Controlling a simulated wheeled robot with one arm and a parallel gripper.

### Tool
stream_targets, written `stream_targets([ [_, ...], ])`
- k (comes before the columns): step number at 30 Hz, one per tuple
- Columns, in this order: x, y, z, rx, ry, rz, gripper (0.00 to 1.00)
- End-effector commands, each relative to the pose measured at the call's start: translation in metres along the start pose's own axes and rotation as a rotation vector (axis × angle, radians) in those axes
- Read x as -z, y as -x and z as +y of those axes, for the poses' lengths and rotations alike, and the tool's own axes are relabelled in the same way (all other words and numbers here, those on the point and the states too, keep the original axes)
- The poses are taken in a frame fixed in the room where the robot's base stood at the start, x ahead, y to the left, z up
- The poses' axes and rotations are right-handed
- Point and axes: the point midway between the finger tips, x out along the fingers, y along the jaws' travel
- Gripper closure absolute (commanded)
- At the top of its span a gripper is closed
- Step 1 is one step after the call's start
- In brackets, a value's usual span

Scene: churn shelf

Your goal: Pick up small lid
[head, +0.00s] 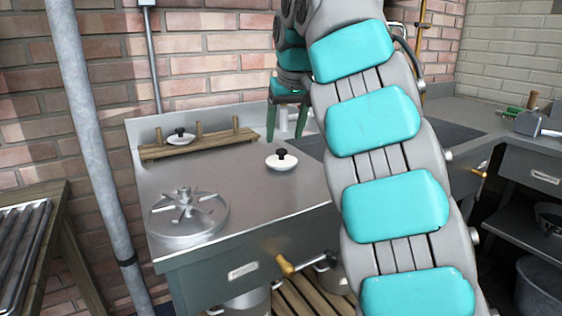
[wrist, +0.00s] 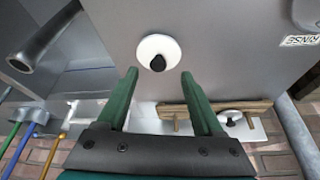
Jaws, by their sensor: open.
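A white round lid (head: 281,165) with a black knob lies on the steel counter, right of its middle. In the wrist view this lid (wrist: 148,48) is just beyond the gap between my fingertips. A second white lid (head: 187,139) with a black knob sits on the wooden rack at the back; it also shows in the wrist view (wrist: 238,121). I cannot tell by size which is the small one. My gripper (wrist: 160,74) has two green fingers, open and empty. In the head view my gripper (head: 287,135) is above the counter, behind the lid.
The wooden rack (head: 220,141) has upright pegs along the counter's back. A metal spoked wheel (head: 187,212) lies at the counter's front left. A sink (head: 310,146) is partly hidden by my arm. A grey pipe (head: 88,130) rises at the left. Counter around the nearer lid is clear.

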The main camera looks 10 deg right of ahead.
Motion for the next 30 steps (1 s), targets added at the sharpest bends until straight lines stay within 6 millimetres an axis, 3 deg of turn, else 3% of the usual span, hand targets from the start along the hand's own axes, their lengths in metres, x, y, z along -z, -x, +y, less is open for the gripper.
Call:
stream_targets([
  [8, 0.001, -0.010, 0.001, 0.000, -0.003, 0.002, 0.32],
  [20, 0.003, -0.056, 0.003, 0.000, -0.005, -0.003, 0.32],
  [29, 0.004, -0.059, 0.003, 0.001, -0.003, 0.001, 0.32],
  [30, 0.004, -0.059, 0.003, 0.001, -0.003, 0.001, 0.36],
])
